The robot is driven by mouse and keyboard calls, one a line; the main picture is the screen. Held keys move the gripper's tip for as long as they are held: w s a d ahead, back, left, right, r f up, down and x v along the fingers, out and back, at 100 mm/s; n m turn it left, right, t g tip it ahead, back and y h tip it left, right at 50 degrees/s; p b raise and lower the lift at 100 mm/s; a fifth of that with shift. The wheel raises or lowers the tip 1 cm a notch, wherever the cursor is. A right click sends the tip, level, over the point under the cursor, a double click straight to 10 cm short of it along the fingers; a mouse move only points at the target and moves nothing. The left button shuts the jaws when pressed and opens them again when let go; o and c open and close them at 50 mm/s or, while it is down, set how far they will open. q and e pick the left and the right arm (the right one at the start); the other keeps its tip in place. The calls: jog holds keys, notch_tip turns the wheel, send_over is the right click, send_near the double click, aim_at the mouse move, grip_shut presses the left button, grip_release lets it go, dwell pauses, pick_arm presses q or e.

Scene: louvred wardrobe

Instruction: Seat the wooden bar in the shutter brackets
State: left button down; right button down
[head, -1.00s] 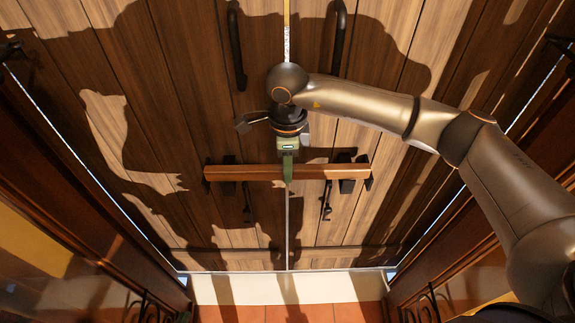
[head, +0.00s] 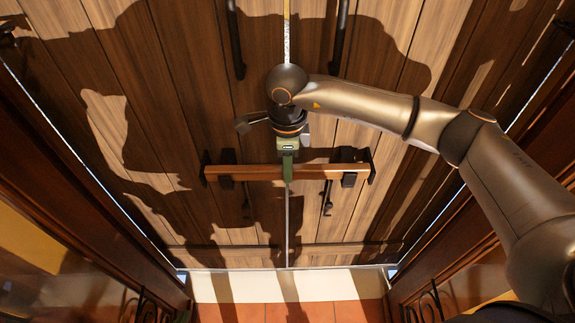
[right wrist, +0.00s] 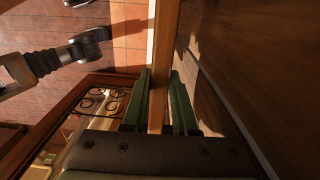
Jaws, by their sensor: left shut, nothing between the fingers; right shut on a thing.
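The wooden bar (head: 255,173) lies level across the two doors in the head view. My right gripper (head: 288,172) is shut on the bar near its middle; the green fingers straddle it in the right wrist view (right wrist: 159,105). Black shutter brackets show at the bar's left end (head: 227,157) and right end (head: 348,156). The bar overlaps both in the picture, and I cannot tell whether it rests in them.
Two dark door handles stand above the bar, left (head: 235,40) and right (head: 339,38). Small black hooks (head: 327,198) hang below it. Dark wooden side panels flank the doors, with a pale sill (head: 260,287) and terracotta tiles (head: 240,313) below.

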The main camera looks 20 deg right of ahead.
pick_arm(q)
jog(key=shift+f+b, duration=0.35)
jog(key=shift+f, duration=0.1)
pick_arm(e)
jog(key=shift+f, duration=0.5)
pick_arm(q)
jog(key=shift+r, duration=0.1)
pick_arm(e)
jog(key=c, duration=0.6)
grip_release()
jog(key=shift+r, duration=0.1)
pick_arm(q)
jog(key=shift+w+d+r+h, duration=0.15)
jog(key=shift+w+d+r, duration=0.15)
jog(key=shift+d+r, duration=0.25)
jog(key=shift+w+d+r+h, duration=0.15)
jog(key=shift+w+d+r, duration=0.2)
jog(key=shift+d, duration=0.2)
pick_arm(e)
notch_tip(320, 180, up, 12)
jog(key=shift+r, duration=0.25)
pick_arm(q)
jog(key=shift+r, duration=0.1)
pick_arm(e)
jog(key=shift+a, duration=0.1)
